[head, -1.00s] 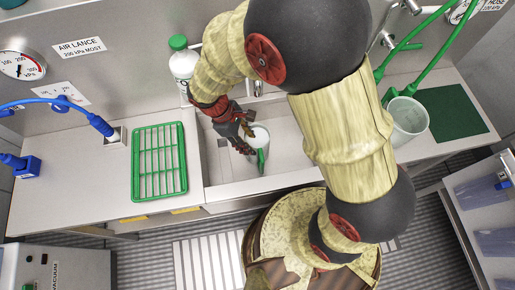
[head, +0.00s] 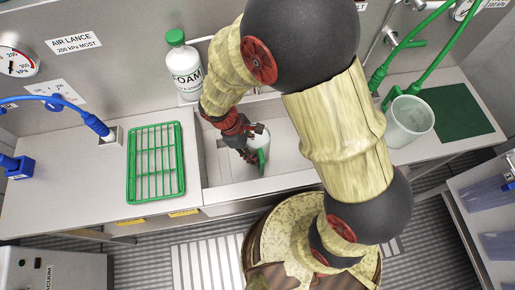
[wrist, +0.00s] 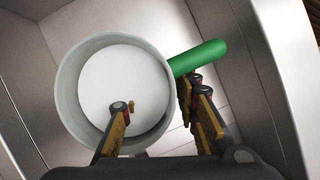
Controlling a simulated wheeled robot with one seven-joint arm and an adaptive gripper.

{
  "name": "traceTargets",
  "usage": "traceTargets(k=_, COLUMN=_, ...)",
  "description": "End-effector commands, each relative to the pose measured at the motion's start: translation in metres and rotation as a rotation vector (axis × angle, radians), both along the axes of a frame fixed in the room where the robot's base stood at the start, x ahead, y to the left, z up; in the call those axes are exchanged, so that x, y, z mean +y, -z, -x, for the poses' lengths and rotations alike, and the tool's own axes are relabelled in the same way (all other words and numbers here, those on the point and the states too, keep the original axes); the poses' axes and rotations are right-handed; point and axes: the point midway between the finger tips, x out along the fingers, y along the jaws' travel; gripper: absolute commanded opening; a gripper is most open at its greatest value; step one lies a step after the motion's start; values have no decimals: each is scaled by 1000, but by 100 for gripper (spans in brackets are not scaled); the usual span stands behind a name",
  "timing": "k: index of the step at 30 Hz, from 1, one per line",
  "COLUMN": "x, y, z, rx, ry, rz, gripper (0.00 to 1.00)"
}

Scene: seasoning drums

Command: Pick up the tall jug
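A pale jug with a green handle stands in the sink; in the head view its green handle (head: 262,160) shows beside my gripper (head: 254,143). In the wrist view I look down into this round jug (wrist: 84,72), with its green handle (wrist: 200,58) pointing right. My gripper (wrist: 156,94) is open there: the left finger is over the jug's inside, the right finger outside the wall near the handle. Contact cannot be told. A second translucent jug (head: 409,120) with a green handle stands on the right counter. Which is taller is unclear.
The sink (head: 222,170) has walls close around the jug. A green rack (head: 156,165) lies on the left counter. A white foam bottle (head: 185,70) stands behind the sink. A green mat (head: 456,110) and green hoses (head: 425,62) are at the right.

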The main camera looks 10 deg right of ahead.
Motion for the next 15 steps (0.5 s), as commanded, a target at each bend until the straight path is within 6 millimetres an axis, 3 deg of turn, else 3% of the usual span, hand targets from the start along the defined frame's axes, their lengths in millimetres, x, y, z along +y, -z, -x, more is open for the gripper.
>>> traceTargets(k=15, x=0, y=0, z=0, rx=0, ry=0, rz=0, gripper=0)
